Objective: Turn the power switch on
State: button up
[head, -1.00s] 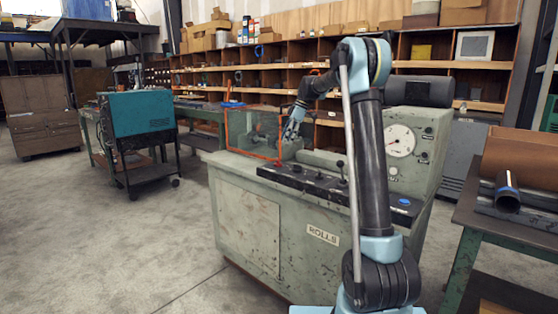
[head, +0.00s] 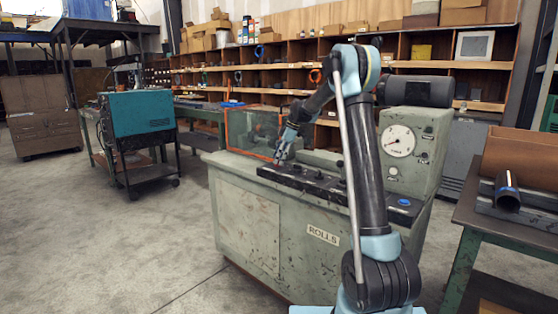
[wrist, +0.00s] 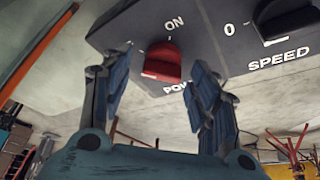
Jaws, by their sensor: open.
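The red power switch (wrist: 162,62) shows in the wrist view on the dark control panel (wrist: 205,35). It is a rotary knob with an "ON" mark just above it and a partly hidden "POW" label below. A pale line shows at its lower left edge. My gripper (wrist: 158,72) is open, with one finger on each side of the red knob in the picture. I cannot tell whether either finger touches it. In the head view my gripper (head: 279,158) is low over the left end of the black panel (head: 325,186) and hides the red knob.
A black speed knob (wrist: 287,18) sits right of the power switch. An orange-framed clear guard (head: 250,132) stands just behind and left of my gripper. The pale green machine (head: 270,225) has a dial gauge (head: 398,141). Open floor lies to its left.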

jog(key=c, duration=1.1)
jog(key=shift+o, duration=0.2)
jog(key=shift+r+m, duration=0.1)
jog(key=shift+m, duration=0.2)
jog(key=m+t, duration=0.2)
jog(key=m, duration=0.2)
jog(key=shift+s, duration=0.1)
jog(key=m, duration=0.2)
jog(key=m+t+h, duration=0.1)
jog(key=m, duration=0.1)
jog(key=shift+a+m+t, duration=0.1)
jog(key=shift+m+t, duration=0.2)
jog(key=shift+m, duration=0.1)
jog(key=m+t+h, duration=0.1)
jog(key=m, duration=0.3)
jog(key=shift+s+m, duration=0.1)
jog(key=shift+m, duration=0.2)
jog(key=shift+a+m+t+h, duration=0.15)
jog(key=shift+m+h, duration=0.3)
jog(key=shift+m, duration=0.55)
jog(key=shift+d+m+t+h, duration=0.15)
jog(key=shift+m+h, duration=0.3)
jog(key=shift+m, duration=0.55)
jog(key=shift+a, duration=0.1)
jog(key=shift+s, duration=0.1)
